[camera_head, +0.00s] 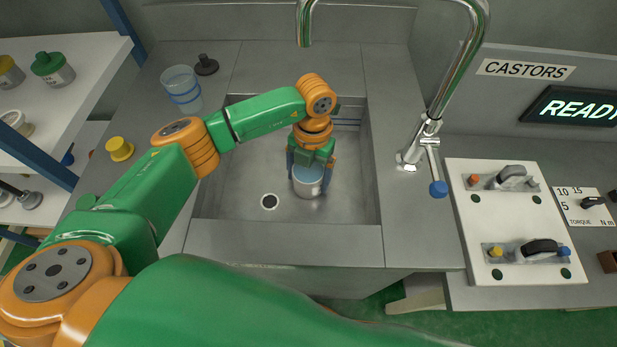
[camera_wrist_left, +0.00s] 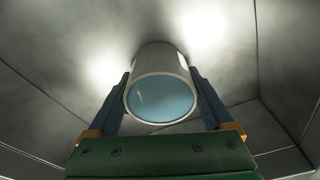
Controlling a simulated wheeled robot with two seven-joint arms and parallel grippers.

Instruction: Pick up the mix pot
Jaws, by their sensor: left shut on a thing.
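The mix pot (camera_head: 307,182) is a small grey-white cylinder with a pale blue inside. It is in the sink basin, between the fingers of my left gripper (camera_head: 311,172), which is shut on its sides. In the left wrist view the pot (camera_wrist_left: 160,65) sits between the two dark blue fingers of the left gripper (camera_wrist_left: 161,92), its blue mouth facing the camera. I cannot tell whether the pot touches the basin floor. My right gripper is not in view.
The steel sink (camera_head: 230,205) has a drain (camera_head: 269,202) left of the pot. A tap (camera_head: 425,135) rises at its right. A clear beaker (camera_head: 181,88), a dark stopper (camera_head: 206,64) and a yellow cap (camera_head: 119,149) stand left. A white panel (camera_head: 515,225) with clamps lies right.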

